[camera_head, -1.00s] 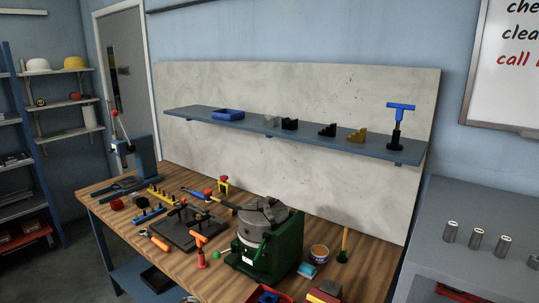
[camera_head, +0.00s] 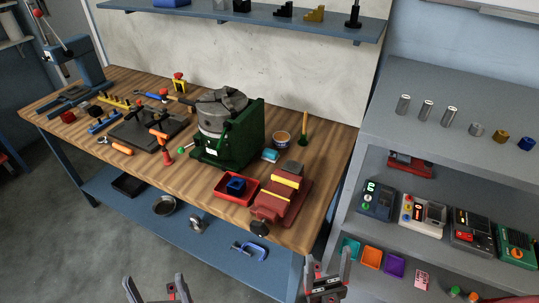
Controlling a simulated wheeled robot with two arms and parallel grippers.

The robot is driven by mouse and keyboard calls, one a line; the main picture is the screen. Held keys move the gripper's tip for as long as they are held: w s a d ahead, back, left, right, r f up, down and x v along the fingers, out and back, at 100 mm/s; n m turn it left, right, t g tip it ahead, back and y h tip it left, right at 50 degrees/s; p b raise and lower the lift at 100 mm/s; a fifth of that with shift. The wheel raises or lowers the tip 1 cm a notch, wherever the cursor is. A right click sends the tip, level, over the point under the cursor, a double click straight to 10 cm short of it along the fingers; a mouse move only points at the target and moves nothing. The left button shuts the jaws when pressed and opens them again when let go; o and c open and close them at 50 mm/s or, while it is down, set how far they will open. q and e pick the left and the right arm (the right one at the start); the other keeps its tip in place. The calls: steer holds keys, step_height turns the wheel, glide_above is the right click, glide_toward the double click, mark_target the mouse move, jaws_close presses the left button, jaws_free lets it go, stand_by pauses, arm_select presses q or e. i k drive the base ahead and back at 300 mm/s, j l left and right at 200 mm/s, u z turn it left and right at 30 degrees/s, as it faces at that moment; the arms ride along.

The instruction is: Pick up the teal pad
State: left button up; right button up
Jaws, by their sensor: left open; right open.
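A small teal pad (camera_head: 350,248) lies on the lower shelf of the grey cart at the right, at the left end of a row with an orange pad (camera_head: 371,257) and a purple pad (camera_head: 394,266). My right gripper (camera_head: 328,268) is at the bottom edge, open and empty, just left of and in front of the teal pad in the picture; they look apart. My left gripper (camera_head: 156,288) is open and empty at the bottom edge, over the floor, far from the pad. A light-blue block (camera_head: 270,155) lies on the wooden bench.
The cart (camera_head: 419,92) has metal cylinders on top and several meter-like devices (camera_head: 420,213) on its middle shelf, above the pads. The bench (camera_head: 75,165) holds a green-based chuck (camera_head: 230,135), a red vise (camera_head: 283,196) and a red tray (camera_head: 225,190). Floor is free at lower left.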

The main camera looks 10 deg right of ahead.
mark_target(268, 154)
steer(key=j+z, duration=0.15)
steer(key=j, duration=0.55)
steer(key=k+j+z, duration=0.3)
steer(key=k+j, duration=0.15)
steer(key=j, duration=0.15)
